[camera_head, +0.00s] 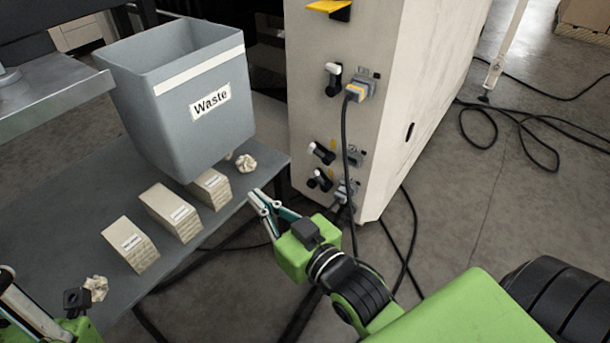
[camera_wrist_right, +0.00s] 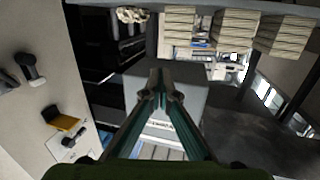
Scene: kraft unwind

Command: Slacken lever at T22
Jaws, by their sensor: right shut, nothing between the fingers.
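The pale machine cabinet has an upper lever (camera_head: 333,79) with a black and white handle, and two lower levers, one (camera_head: 322,153) above the other (camera_head: 320,179). The labels beside them are too small to read, so I cannot tell which is T22. My right gripper (camera_head: 257,197) is shut and empty, left of the lower levers and apart from them, near the table edge. In the right wrist view its fingertips (camera_wrist_right: 160,88) meet, and a dark lever (camera_wrist_right: 32,70) shows at the left. My left gripper (camera_head: 22,312) is partly visible at the lower left; its fingertips are unclear.
A grey Waste bin (camera_head: 195,110) stands on the dark table (camera_head: 65,210) with several paper stacks (camera_head: 170,212) and crumpled paper (camera_head: 245,163). Cables (camera_head: 505,130) lie on the floor at right.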

